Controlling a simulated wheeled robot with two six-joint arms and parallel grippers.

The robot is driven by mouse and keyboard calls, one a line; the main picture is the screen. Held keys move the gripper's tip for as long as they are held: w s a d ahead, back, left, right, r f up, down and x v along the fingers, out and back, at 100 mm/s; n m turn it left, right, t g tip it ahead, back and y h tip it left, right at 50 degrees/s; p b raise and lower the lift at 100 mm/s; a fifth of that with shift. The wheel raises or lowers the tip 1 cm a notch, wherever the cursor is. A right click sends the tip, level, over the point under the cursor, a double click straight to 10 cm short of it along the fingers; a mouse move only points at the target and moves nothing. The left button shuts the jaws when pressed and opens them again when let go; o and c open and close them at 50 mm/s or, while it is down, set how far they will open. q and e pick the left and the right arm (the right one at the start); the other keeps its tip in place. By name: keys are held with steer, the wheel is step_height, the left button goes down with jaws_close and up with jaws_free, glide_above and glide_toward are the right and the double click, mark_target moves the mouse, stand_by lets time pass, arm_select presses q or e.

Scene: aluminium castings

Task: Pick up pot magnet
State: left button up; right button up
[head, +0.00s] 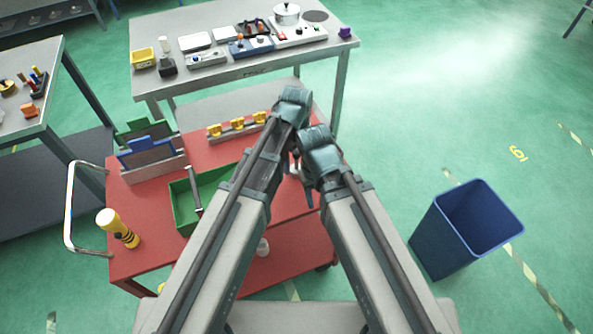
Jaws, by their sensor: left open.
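I cannot pick out a pot magnet for certain. A small pale round thing (262,247) shows between my arms near the front of the red cart, partly hidden, and I cannot tell what it is. My left gripper (302,180) is small in the picture, over the right part of the red cart (227,147), and is open. I see nothing held in it. My two forearms reach forward close together and hide much of the cart's right side. My right gripper is hidden behind its own arm.
A grey workbench (290,56) with several devices stands behind. A blue waste bin (440,240) stands right; the floor around it is clear.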

mark_target(297, 168)
arm_select(q)
step_height(297, 168, down, 3)
steer(key=shift+f+b, duration=0.1)
steer(key=shift+b, duration=0.95)
steer(key=shift+r, duration=0.2)
arm_select(e)
step_height(297, 168, down, 3)
steer(key=shift+r, duration=0.1)
arm_select(q)
steer(key=shift+c, duration=0.3)
jaws_close()
